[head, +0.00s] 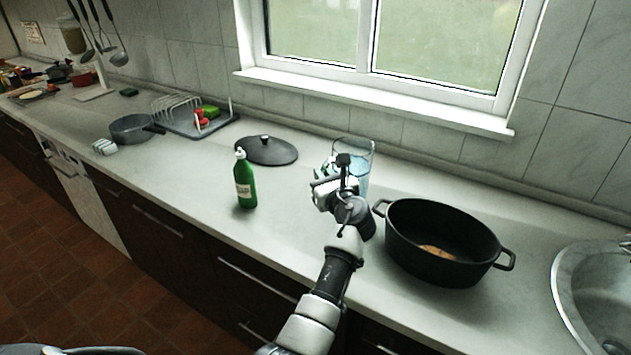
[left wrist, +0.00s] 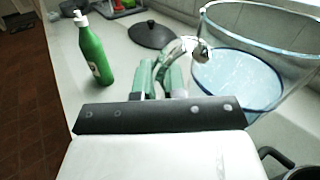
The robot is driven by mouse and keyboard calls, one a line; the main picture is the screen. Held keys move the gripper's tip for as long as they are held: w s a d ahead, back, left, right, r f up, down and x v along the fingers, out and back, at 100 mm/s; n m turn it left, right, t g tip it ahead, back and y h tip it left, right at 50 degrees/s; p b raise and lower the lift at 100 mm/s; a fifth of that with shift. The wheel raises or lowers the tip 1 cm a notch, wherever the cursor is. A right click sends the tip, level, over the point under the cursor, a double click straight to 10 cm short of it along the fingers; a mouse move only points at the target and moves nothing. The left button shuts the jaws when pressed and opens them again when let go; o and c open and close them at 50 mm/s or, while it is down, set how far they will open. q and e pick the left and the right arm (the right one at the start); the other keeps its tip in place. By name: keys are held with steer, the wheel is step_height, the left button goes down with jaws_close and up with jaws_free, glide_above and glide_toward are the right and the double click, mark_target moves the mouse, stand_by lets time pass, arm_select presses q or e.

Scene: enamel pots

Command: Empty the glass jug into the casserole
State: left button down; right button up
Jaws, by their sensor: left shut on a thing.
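The glass jug (head: 363,180) stands upright behind my left gripper and left of the casserole, with blue liquid in it. It also shows at the right of the left wrist view (left wrist: 240,82), its liquid level. I cannot tell if its base touches the counter. My left gripper (head: 328,172) is shut on the jug's handle; its green fingertips show in the left wrist view (left wrist: 165,75). My arm hides part of the jug. The black casserole (head: 415,258) sits open on the counter, with a brownish thing on its floor. My right gripper is out of view.
A green bottle (head: 245,183) stands left of my gripper, and a dark lid (head: 267,150) lies behind it. A grey pan (head: 130,128) and a dish rack (head: 190,120) are farther left. A sink (head: 570,290) is at the right. The window sill (head: 380,98) is behind.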

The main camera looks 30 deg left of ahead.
arm_select(q)
steer(key=shift+w+d+r, duration=0.2)
steer(key=shift+d+r, duration=0.15)
steer(key=shift+r, duration=0.15)
